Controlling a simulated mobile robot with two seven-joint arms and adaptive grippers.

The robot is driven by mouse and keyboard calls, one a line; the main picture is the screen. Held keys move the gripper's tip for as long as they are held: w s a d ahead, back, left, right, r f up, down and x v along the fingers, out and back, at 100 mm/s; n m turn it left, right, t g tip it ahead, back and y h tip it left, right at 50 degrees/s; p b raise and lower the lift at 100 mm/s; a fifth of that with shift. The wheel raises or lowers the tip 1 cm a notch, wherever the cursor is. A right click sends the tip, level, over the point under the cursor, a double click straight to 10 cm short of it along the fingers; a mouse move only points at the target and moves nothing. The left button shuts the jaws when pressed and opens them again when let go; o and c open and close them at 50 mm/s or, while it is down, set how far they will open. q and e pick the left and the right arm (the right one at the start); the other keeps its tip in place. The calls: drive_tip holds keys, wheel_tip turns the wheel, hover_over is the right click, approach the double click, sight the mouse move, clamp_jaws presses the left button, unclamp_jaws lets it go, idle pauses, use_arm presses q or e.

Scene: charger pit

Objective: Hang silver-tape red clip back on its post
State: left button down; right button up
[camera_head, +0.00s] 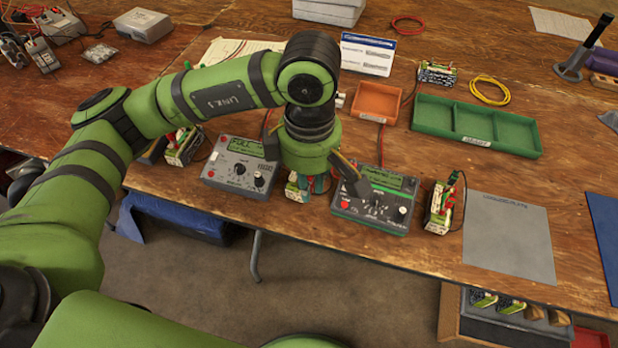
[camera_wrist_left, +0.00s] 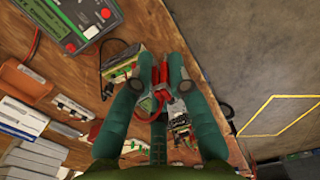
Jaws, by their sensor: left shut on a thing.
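My left gripper (camera_head: 312,185) hangs over the bench's front edge, between two chargers and just by a battery pack (camera_head: 298,190). In the left wrist view its teal fingers (camera_wrist_left: 160,80) are closed around a red clip (camera_wrist_left: 159,92). Silver tape on the clip cannot be made out. The grey charger (camera_head: 240,167) is left of the gripper and the green-trimmed charger (camera_head: 375,203) is right of it. I cannot make out the clip's post; the arm hides part of the bench there. My right gripper is in neither view.
More battery packs stand at the left (camera_head: 183,147) and right (camera_head: 440,207) of the chargers. An orange tray (camera_head: 376,102), a green divided tray (camera_head: 476,151) and a white sign card (camera_head: 368,54) are behind. A grey mat (camera_head: 508,238) lies bare at the right.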

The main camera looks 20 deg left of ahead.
use_arm(q)
drive_tip(key=shift+f, duration=0.1)
drive_tip(key=w+a+b, duration=0.2)
drive_tip(key=w+a, duration=0.4)
drive_tip(key=a, duration=0.4)
drive_tip(key=w+a+b, duration=0.3)
drive_tip(key=w+a, duration=0.3)
drive_tip(key=a, duration=0.3)
drive_tip(key=shift+w+a+r, duration=0.25)
drive_tip(key=shift+w+a, duration=0.05)
drive_tip(key=shift+a, duration=0.05)
drive_tip(key=c, duration=2)
unclamp_jaws()
drive_tip(key=w+a+p, duration=0.1)
drive_tip(key=a, duration=0.1)
drive_tip(key=w+a+p, duration=0.1)
drive_tip(key=w+a, duration=0.1)
drive_tip(key=w+a+p, duration=0.1)
drive_tip(key=a, duration=0.1)
drive_tip(key=shift+w+a, duration=0.15)
drive_tip(key=shift+a, duration=0.25)
drive_tip(key=shift+d+f+b, duration=0.1)
drive_tip(key=shift+f+b, duration=0.65)
drive_tip(key=shift+f, duration=0.65)
drive_tip(key=shift+f, duration=0.2)
